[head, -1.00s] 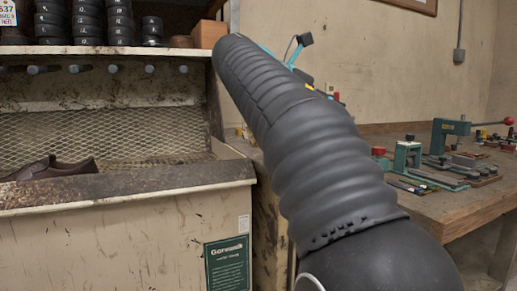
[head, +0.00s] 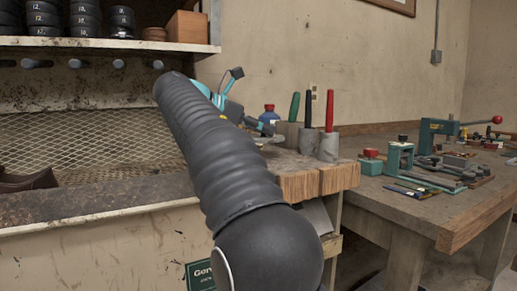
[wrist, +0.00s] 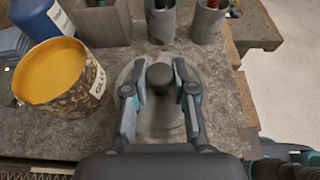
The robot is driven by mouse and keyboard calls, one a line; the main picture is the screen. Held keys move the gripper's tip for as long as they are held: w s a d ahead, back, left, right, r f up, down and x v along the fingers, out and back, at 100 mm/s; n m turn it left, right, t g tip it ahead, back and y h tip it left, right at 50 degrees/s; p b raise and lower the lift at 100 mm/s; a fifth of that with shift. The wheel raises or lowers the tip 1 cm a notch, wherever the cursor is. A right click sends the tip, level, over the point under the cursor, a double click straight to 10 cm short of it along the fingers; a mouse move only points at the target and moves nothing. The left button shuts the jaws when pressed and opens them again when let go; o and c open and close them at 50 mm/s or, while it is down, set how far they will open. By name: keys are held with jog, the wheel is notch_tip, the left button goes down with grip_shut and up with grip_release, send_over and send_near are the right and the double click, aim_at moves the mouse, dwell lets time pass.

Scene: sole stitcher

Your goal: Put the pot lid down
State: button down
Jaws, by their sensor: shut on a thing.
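The pot lid is a grey round disc (wrist: 160,122) with a dark knob (wrist: 160,77). In the wrist view my gripper (wrist: 161,90) has its two fingers on either side of the knob and is shut on it. The lid is over the bench top, close to the surface; I cannot tell whether it touches. In the head view my arm hides most of the gripper (head: 264,127), and only a sliver of the lid (head: 272,140) shows. The open glue pot (wrist: 88,85), with yellow contents, stands left of the lid in the wrist view.
A lower table (head: 440,205) with tools is farther right.

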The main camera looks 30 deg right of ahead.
jog(key=shift+w+a+f, duration=0.2)
jog(key=shift+w+f, duration=0.15)
jog(key=shift+w, duration=0.1)
jog(key=shift+f+b, duration=1.05)
jog(key=shift+f, duration=0.85)
jog(key=shift+f, duration=0.1)
jog(key=c, duration=1)
grip_release()
jog(key=shift+o, duration=0.2)
jog(key=shift+a+r, duration=0.1)
jog(key=shift+r, duration=0.1)
jog(key=p+v, duration=0.3)
jog(key=v, duration=0.8)
jog(key=shift+a+p, duration=0.4)
jog(key=shift+s, duration=0.1)
